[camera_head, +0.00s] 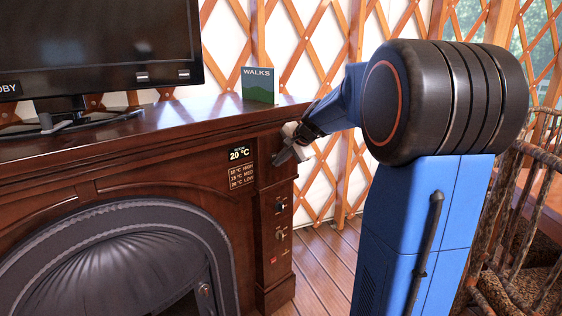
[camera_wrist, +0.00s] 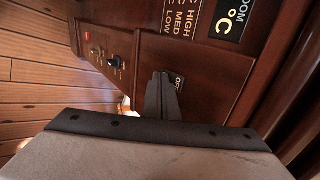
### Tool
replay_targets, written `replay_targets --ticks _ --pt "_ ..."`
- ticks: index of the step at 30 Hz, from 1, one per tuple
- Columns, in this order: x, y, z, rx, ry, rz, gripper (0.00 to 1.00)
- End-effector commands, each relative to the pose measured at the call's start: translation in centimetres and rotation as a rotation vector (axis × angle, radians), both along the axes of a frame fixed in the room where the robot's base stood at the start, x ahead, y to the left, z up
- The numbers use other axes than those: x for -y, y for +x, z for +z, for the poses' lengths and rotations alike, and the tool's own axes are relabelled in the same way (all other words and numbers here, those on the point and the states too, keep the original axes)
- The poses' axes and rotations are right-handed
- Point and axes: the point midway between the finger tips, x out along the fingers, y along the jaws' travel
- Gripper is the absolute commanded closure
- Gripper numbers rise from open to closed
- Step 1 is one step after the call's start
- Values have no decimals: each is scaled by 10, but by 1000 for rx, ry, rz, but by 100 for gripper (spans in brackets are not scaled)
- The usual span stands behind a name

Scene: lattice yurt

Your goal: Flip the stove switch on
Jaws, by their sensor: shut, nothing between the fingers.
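The stove (camera_head: 120,235) is a dark wooden surround with a black arched hearth. Its right pillar carries a column of controls: a small dark control (camera_head: 280,207) at the top, a knob (camera_head: 281,235) below it and a small red piece (camera_head: 273,260) lowest. The wrist view shows them turned, with a dark knob (camera_wrist: 114,62) and the red piece (camera_wrist: 94,50). My gripper (camera_head: 283,156) is shut and empty at the pillar's upper part, above these controls. In the wrist view its fingertips (camera_wrist: 161,76) are beside a small "OFF" label (camera_wrist: 179,82); any switch there is hidden, and contact cannot be told.
A temperature display (camera_head: 240,153) reads 20 °C, with a heat list (camera_head: 242,176) below. A green "WALKS" booklet (camera_head: 258,86) stands on the mantel above my gripper, beside a television (camera_head: 95,45). Wooden floor (camera_head: 325,262) is clear right of the stove. A branch-work railing (camera_head: 520,205) stands at right.

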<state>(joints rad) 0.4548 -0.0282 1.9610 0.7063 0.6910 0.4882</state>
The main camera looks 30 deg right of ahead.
Motion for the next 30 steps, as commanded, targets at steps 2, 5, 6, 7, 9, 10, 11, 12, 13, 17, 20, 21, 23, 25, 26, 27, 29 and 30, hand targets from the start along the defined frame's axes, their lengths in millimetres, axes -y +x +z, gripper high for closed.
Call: replay_targets --ticks 2,5,6,7,9,10,11,12,13,17,20,21,23,25,26,27,29,30 --pt "-1 3 -2 0 0 0 100" --pt "-1 3 -2 0 0 0 100" --pt "-1 3 -2 0 0 0 100" --pt "-1 3 -2 0 0 0 100" --pt "-1 3 -2 0 0 0 100" --pt "-1 3 -2 0 0 0 100" --pt "-1 3 -1 0 0 0 100" --pt "-1 3 -1 0 0 0 100" --pt "-1 3 0 0 0 0 100" --pt "-1 3 5 0 -1 1 100" --pt "-1 3 9 1 0 0 100" --pt "-1 3 11 1 0 0 100" --pt "-1 3 13 2 0 1 100" --pt "-1 3 15 2 -1 0 100" --pt "-1 3 15 2 0 -1 100" --pt "-1 3 15 1 0 0 100" --pt "-1 3 15 1 0 0 100" --pt "-1 3 15 1 0 0 100"
